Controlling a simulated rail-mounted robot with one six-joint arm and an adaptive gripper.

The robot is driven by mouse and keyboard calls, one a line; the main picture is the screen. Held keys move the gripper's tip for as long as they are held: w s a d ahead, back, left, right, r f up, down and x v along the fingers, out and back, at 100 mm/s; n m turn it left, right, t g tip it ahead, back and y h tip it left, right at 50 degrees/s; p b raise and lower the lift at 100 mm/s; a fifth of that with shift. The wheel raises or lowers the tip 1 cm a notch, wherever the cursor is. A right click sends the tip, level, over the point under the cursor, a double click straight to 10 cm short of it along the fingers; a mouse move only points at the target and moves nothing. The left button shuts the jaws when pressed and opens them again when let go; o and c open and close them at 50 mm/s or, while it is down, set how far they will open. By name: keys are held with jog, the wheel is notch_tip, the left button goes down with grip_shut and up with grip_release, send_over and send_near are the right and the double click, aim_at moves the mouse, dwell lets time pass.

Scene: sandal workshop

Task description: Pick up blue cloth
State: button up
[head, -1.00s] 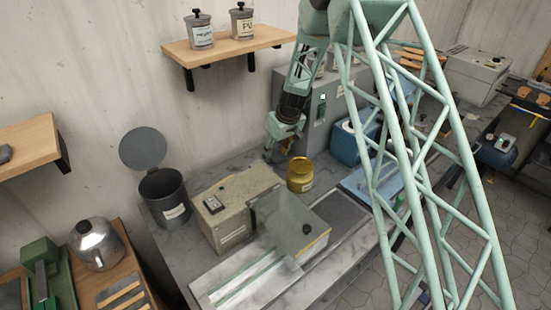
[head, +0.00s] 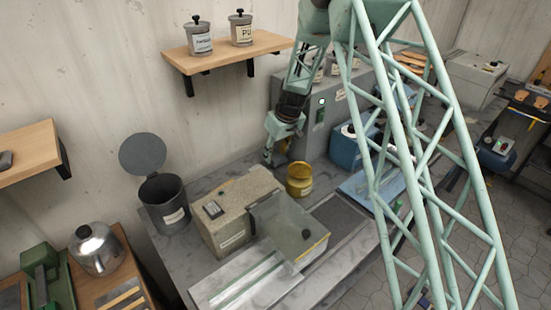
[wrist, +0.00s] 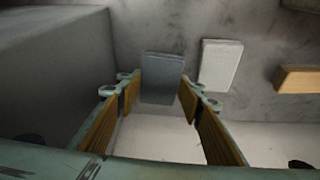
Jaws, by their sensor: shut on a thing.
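A flat blue-grey piece (wrist: 162,76), which I take to be the blue cloth, shows at the centre of the wrist view. My gripper (wrist: 160,92) has its two fingers, with orange-brown pads, on either side of it and is shut on it. The piece lies against a grey stained surface, and I cannot tell whether it is lifted. In the head view my gripper (head: 275,156) points down at the back of the bench, beside the grey cabinet. The cloth cannot be made out there.
A white block (wrist: 220,65) and an orange-brown block (wrist: 297,79) lie right of the cloth. A yellow pot (head: 299,180) stands just in front of my gripper. The grey cabinet (head: 330,125) is close on the right. A beige box (head: 228,215) stands front left.

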aim_at(276, 156)
jog(key=shift+r, duration=3.9)
